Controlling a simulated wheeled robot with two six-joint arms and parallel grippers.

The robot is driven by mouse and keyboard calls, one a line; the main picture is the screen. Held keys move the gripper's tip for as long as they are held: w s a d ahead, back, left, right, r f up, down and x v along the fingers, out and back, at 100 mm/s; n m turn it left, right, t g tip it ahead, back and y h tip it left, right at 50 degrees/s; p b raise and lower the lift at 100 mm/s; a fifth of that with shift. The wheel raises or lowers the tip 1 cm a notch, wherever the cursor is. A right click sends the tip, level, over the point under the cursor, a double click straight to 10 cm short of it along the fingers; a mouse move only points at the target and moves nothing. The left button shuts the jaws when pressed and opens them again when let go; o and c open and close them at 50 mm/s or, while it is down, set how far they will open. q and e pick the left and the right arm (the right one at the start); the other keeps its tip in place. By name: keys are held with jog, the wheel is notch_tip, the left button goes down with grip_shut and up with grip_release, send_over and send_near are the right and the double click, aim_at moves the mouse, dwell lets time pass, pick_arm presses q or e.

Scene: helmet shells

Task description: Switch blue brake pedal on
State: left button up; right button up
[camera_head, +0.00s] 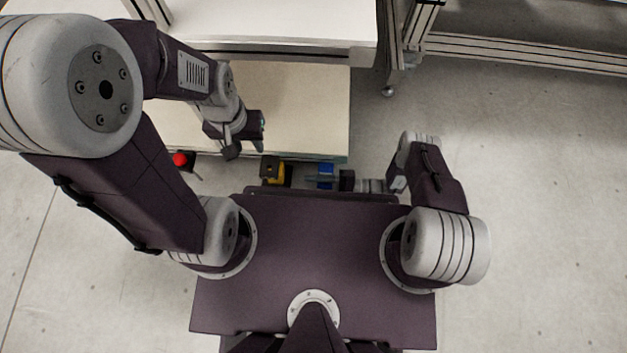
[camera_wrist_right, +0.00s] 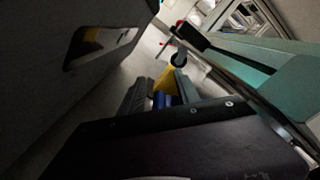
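The blue pedal (camera_head: 325,170) lies at the front edge of the low platform, beside a yellow pedal (camera_head: 271,170). My right gripper (camera_head: 315,179) is low at the blue pedal, its fingers pointing left. In the right wrist view the fingers (camera_wrist_right: 160,90) stand apart, with blue pedal parts (camera_wrist_right: 161,100) between them and the yellow pedal (camera_wrist_right: 168,78) beyond. I cannot tell whether the fingers touch the blue pedal. My left gripper (camera_head: 247,138) is over the platform, behind and left of the yellow pedal. Its finger gap is not clear.
A red button (camera_head: 180,159) stands at the left front of the low platform (camera_head: 310,105). A white table (camera_head: 290,20) rises behind it. My dark base lies close in front of the pedals. The floor to the right is clear.

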jog(key=shift+w+f, duration=0.15)
jog(key=shift+w, duration=0.35)
jog(key=d+p, duration=0.1)
jog(key=d, duration=0.7)
jog(key=shift+s, duration=0.15)
jog(key=shift+s+d, duration=0.15)
jog(key=shift+d, duration=0.45)
jog(key=shift+s+p, duration=0.15)
jog(key=shift+p, duration=0.15)
